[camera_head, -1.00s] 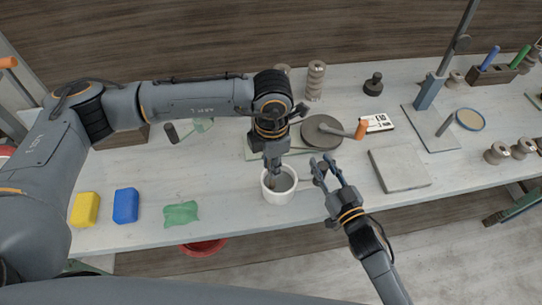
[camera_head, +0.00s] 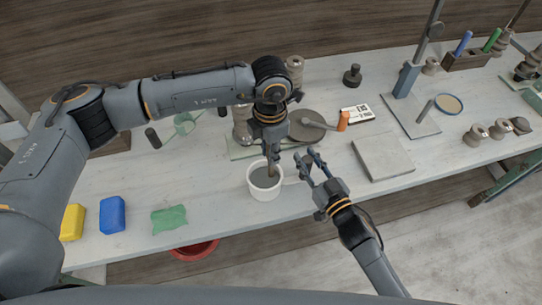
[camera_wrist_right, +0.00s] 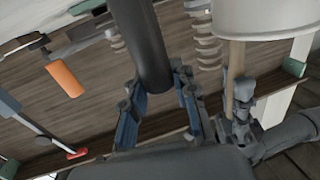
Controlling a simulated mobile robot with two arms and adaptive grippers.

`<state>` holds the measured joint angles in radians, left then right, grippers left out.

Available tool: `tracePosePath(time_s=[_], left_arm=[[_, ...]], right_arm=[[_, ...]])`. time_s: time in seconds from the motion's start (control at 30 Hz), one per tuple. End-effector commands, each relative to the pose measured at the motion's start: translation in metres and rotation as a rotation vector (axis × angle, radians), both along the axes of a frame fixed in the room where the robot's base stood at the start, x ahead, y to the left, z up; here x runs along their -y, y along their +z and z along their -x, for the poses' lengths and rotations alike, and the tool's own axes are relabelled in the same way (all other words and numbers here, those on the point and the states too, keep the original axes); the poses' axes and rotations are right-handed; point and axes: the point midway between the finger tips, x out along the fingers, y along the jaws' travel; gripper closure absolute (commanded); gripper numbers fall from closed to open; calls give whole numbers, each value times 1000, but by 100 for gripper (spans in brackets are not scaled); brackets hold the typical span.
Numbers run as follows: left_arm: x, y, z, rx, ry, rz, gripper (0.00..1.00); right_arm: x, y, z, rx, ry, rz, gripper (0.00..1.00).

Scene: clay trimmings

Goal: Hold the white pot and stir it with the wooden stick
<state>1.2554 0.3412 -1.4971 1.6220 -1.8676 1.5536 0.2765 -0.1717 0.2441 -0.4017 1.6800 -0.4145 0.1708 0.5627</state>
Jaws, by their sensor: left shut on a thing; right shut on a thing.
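The white pot (camera_head: 263,191) stands upright near the bench's front edge, with dark grey contents showing inside. It also shows upside down in the wrist view (camera_wrist_right: 262,18). My left gripper (camera_head: 271,153) is shut on the wooden stick (camera_head: 273,169), above the pot; the stick's lower end is inside the pot. The stick shows more clearly in the wrist view (camera_wrist_right: 236,65). My right gripper (camera_head: 308,163) is right of the pot, shut on what seems to be its handle (camera_head: 291,181). The contact is hard to see; a dark cylinder shows between its fingers in the wrist view.
Behind the pot lie a round grey disc (camera_head: 308,125) and an orange-handled tool (camera_head: 343,121). A grey slab (camera_head: 383,158) lies right. A green cloth (camera_head: 169,219), a blue block (camera_head: 112,215) and a yellow block (camera_head: 72,222) lie left. The bench front between cloth and pot is clear.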

Motion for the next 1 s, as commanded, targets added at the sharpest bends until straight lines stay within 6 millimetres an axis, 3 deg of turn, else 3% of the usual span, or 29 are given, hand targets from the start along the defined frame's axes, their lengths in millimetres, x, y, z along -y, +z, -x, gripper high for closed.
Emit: tracePosePath(time_s=[0.43, 0.73, 1.0], left_arm=[[-26, 0, -6, 1, 1, -1, 100], [-39, -1, 12, 0, 0, -1, 100], [-32, 0, 30, 0, -2, 0, 100]], right_arm=[[0, 0, 0, 0, 0, 0, 100], [0, 0, 0, 0, 0, 0, 100], [0, 0, 0, 0, 0, 0, 100]])
